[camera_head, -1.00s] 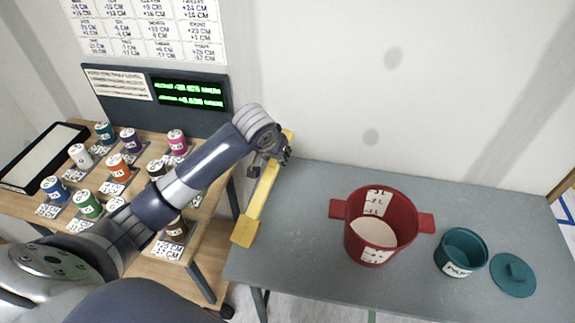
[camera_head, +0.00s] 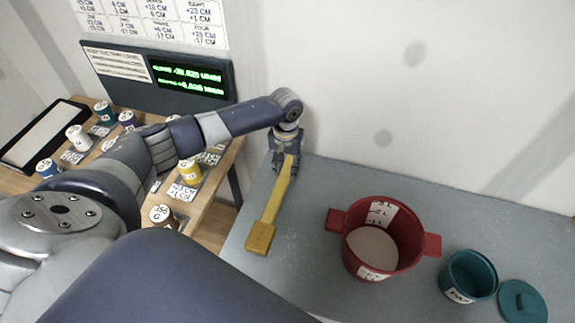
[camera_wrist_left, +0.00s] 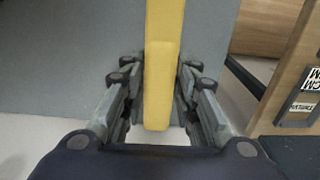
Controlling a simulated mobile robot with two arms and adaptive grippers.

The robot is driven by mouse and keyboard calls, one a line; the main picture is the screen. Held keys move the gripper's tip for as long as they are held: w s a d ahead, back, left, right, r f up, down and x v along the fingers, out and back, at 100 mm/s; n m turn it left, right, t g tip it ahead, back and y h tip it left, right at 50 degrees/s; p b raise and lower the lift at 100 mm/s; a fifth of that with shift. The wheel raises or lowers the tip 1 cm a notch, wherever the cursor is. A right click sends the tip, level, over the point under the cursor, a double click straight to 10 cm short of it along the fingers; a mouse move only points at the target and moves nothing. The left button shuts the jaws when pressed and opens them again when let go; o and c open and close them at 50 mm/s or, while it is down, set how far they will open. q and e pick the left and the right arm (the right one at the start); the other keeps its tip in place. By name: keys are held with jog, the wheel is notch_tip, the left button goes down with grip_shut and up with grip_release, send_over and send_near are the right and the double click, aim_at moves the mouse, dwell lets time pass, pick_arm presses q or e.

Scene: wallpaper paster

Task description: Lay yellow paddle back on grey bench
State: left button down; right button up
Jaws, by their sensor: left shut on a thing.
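The yellow paddle (camera_head: 270,213) is long, with a square head at its near end. It is over the left part of the grey bench (camera_head: 310,235). My left gripper (camera_head: 286,168) is shut on its handle near the far end, close to the wall. In the left wrist view the yellow handle (camera_wrist_left: 162,85) runs between the two fingers (camera_wrist_left: 160,88). I cannot tell whether the paddle touches the bench top or is a little above it. My right gripper is in neither view.
A red two-handled pot (camera_head: 385,240) stands on the bench right of the paddle. A teal pot (camera_head: 468,277) and its teal lid (camera_head: 522,301) are farther right. A wooden table (camera_head: 215,195) with several labelled spools stands at left. The bench between paddle and red pot is clear.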

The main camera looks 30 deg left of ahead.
pick_arm(q)
jog(key=shift+w+f+p, duration=0.1)
jog(key=shift+f+p, duration=0.15)
jog(key=shift+p, duration=0.15)
notch_tip(320, 180, down, 2)
jog(key=shift+b, duration=0.55)
notch_tip(320, 180, down, 4)
jog(key=shift+r+b, duration=0.1)
jog(key=shift+b, duration=0.8)
jog(key=shift+f, duration=0.45)
jog(key=shift+f+b, duration=0.15)
jog(key=shift+b, duration=0.15)
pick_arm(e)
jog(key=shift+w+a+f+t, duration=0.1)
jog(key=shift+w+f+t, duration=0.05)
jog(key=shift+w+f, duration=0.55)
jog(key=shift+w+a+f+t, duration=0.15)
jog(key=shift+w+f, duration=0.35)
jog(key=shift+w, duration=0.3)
pick_arm(q)
jog(key=shift+f+b, duration=0.35)
jog(key=shift+f, duration=0.4)
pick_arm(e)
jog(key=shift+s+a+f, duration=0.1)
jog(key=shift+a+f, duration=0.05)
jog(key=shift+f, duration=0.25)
